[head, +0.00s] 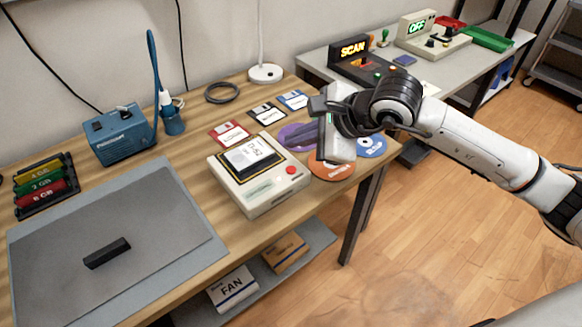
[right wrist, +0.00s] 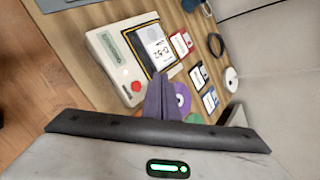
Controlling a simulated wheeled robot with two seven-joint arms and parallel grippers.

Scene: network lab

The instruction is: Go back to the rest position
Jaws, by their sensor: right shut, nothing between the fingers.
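My right gripper (head: 296,139) hangs above the right part of the wooden table, its arm coming in from the right. Its fingers are shut with nothing between them. They point left, toward the cream device with a red button (head: 260,175), and appear above the discs, apart from the device. In the right wrist view the closed fingers (right wrist: 161,98) show in front of the purple disc (right wrist: 181,98) and beside the same device (right wrist: 125,60). The gripper body hides part of the discs. My left gripper is not in view.
Floppy disks (head: 229,133), an orange disc (head: 331,170) and a blue disc (head: 371,146) lie near the gripper. A grey mat (head: 150,215) with a black block (head: 107,253) is at left. A second table (head: 445,72) stands behind. Floor (head: 430,230) at right is clear.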

